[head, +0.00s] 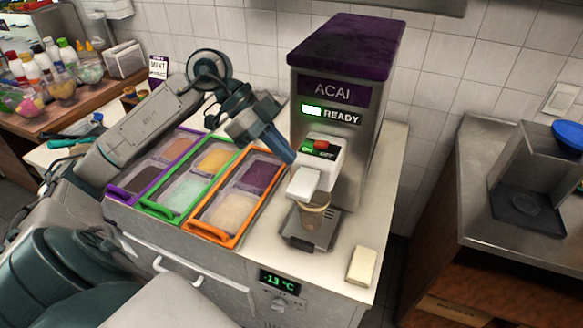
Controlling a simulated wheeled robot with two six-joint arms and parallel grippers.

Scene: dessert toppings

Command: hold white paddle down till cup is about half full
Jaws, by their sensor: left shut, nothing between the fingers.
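The acai machine (345,140) has a purple top and a green READY light. Its white paddle (303,184) sticks out at the front, below a panel with a red switch and ON and OFF marks. A paper cup (314,212) stands under the paddle on the drip tray (298,243). The paddle hides part of the cup, and I cannot tell its fill level. My left gripper (288,156) is shut and empty, pointing down to the right just left of the switch panel, above and behind the paddle. My right gripper is out of view.
Topping bins with purple, green and orange (221,238) frames sit left of the machine. A cream block (361,266) lies at the counter's front right. A side table with bottles and jars (62,85) is at the far left. A steel counter (483,170) stands right, across a gap.

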